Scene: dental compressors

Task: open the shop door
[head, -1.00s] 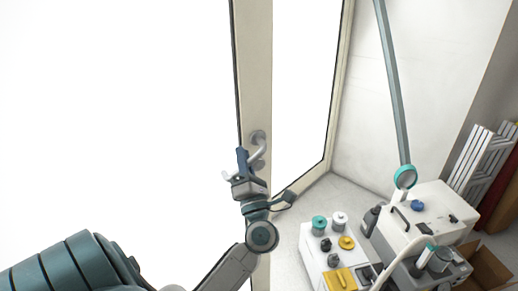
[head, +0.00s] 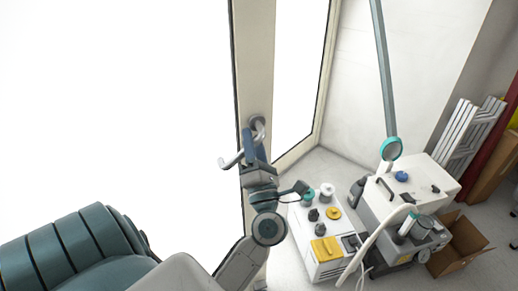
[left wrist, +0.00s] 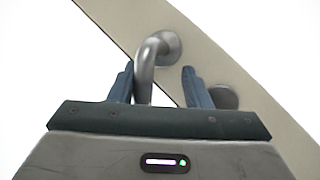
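The shop door shows in the head view as a pale frame stile (head: 254,70) with bright glass on its left. A grey metal lever handle (head: 229,163) is mounted on the stile. My left gripper (head: 253,142) is at the handle, overlapping it in the head view. In the left wrist view, the fingers of my left gripper (left wrist: 160,86) stand apart, with the neck of the handle (left wrist: 147,65) between them, close to the left finger. I cannot tell if they touch. A round lock plate (left wrist: 224,96) is partly behind the right finger. My right gripper is not in view.
On the right stand a small white unit (head: 318,255) with coloured caps and a larger white compressor (head: 410,200). A cardboard box (head: 460,243) and folded white racks (head: 468,135) are further right. Grey floor (head: 318,168) shows beside the door.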

